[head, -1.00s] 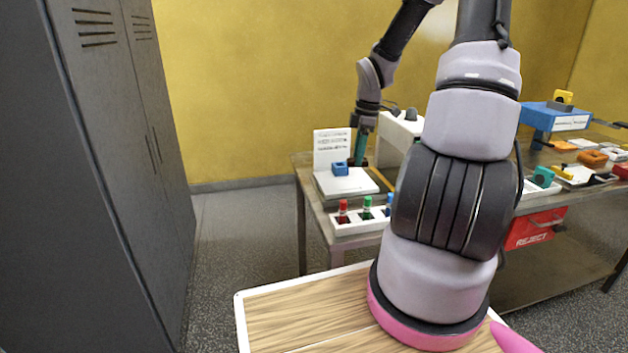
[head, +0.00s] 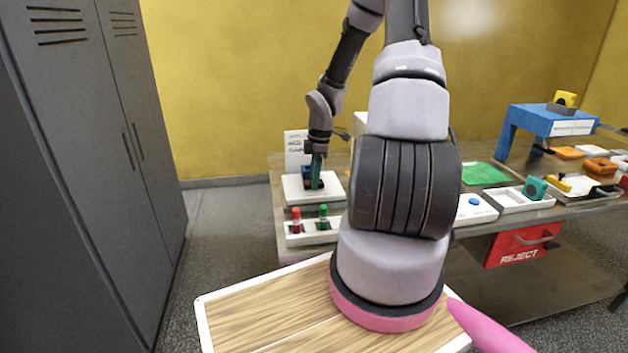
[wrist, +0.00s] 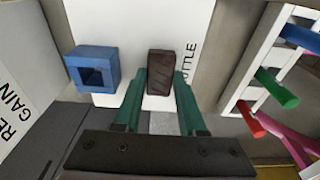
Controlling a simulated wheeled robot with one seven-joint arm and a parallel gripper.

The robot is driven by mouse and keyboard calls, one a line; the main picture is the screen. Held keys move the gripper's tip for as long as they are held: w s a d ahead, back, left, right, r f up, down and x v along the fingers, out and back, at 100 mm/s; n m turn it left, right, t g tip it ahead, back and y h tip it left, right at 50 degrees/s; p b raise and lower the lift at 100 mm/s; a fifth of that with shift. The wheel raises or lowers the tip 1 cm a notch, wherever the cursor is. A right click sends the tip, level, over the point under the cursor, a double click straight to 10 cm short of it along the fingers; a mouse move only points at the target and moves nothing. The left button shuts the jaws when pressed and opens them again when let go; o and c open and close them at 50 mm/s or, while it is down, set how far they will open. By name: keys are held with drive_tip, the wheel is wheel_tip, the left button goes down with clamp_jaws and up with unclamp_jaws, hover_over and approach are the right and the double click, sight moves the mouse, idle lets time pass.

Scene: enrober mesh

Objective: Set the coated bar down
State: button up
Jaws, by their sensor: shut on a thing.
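The coated bar (wrist: 160,72) is dark brown with faint ridges. My gripper (wrist: 160,80) is shut on it, with a green finger on each side. In the wrist view the bar is over the white plate (wrist: 135,25), beside printed letters ending in "TTLE". I cannot tell whether its underside touches the plate. In the head view my gripper (head: 316,184) points down at the white plate (head: 334,186) on the table, and the bar is hardly visible there.
A blue block with a square hole (wrist: 76,62) stands on the plate close left of the bar. A printed sign (head: 294,146) stands behind. A white rack (head: 300,239) with red and green capped vials is in front. A red REJECT drawer (head: 510,240) is at right.

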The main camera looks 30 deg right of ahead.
drive_tip(key=shift+f, duration=0.25)
drive_tip(key=o, duration=1)
drive_tip(key=shift+f, duration=0.15)
drive_tip(key=s+a+r+m+h, duration=0.1)
drive_tip(key=s+r+m, duration=0.1)
drive_tip(key=r, duration=0.8)
drive_tip(key=s+a+r+m+h, duration=0.1)
drive_tip(key=r+m, duration=0.1)
drive_tip(key=r, duration=0.8)
drive_tip(key=s+a+r+m+t+y, duration=0.1)
drive_tip(key=s+a+r+m+t, duration=0.1)
drive_tip(key=s+r+m, duration=0.3)
drive_tip(key=s+a+r+m+t, duration=0.2)
drive_tip(key=s+a+r+m, duration=0.3)
drive_tip(key=s+r, duration=0.1)
drive_tip(key=s+a+r+m+t+y, duration=0.1)
drive_tip(key=s+a+r+m+t, duration=0.1)
drive_tip(key=s+a+r+m, duration=0.2)
drive_tip(key=shift+s+a+r+m+t+y, duration=0.15)
drive_tip(key=shift+s+r+m+t, duration=0.1)
drive_tip(key=shift+s+r, duration=0.3)
drive_tip(key=shift+s+a+r+m+t+y, duration=0.15)
drive_tip(key=shift+s+r+m, duration=0.15)
drive_tip(key=shift+r, duration=0.35)
